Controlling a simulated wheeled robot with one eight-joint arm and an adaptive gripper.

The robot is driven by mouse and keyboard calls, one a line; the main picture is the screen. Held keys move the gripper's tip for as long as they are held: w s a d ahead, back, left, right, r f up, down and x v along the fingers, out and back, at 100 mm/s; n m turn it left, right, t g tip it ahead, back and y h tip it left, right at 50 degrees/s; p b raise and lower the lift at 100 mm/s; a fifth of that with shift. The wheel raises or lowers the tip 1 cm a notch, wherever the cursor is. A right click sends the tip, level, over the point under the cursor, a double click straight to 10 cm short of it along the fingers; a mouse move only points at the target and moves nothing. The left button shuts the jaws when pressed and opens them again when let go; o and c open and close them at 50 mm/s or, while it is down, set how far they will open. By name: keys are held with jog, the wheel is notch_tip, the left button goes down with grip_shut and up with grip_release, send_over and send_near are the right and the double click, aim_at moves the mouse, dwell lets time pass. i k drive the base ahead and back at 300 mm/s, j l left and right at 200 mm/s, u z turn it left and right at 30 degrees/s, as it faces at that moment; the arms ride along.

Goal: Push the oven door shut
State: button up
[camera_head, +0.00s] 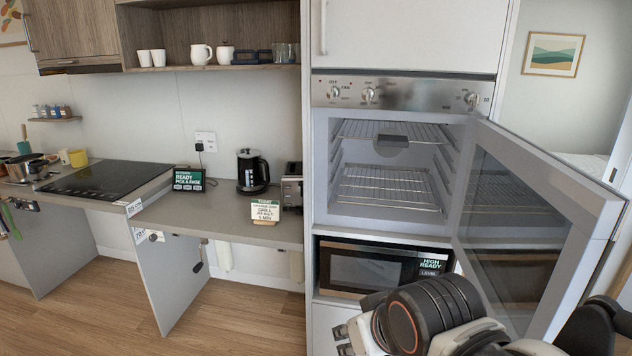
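The oven (390,175) is built into a tall white cabinet in the middle right. Its door (535,220) is hinged on the right side and stands wide open, swung out toward me. The door has a dark glass pane and a pale frame. Two wire racks (385,187) show inside the oven. My arm fills the lower right, in front of the door's lower part. My gripper (600,325) shows only as dark parts at the lower right edge, near the door's outer lower corner. Its fingertips are not clear, and I cannot tell whether it touches the door.
A microwave (375,268) sits below the oven. A counter (225,220) to the left holds a kettle (251,171), a toaster (292,187) and small signs. A cooktop (105,179) is farther left. Wooden floor (235,315) is clear in front of the counter.

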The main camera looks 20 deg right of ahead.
aim_at(515, 238)
jog(key=k+l, duration=0.15)
jog(key=l, duration=0.25)
jog(key=k+l, duration=0.1)
jog(key=l, duration=0.25)
jog(key=k+l, duration=0.15)
jog(key=l, duration=0.25)
jog(key=k+l, duration=0.15)
jog(key=l, duration=0.25)
jog(key=k+l, duration=0.1)
jog(key=l, duration=0.25)
jog(key=k+l, duration=0.15)
jog(key=l, duration=0.25)
jog(key=i+l, duration=0.1)
jog(key=i, duration=0.2)
jog(key=k+u, duration=0.2)
jog(key=k, duration=0.35)
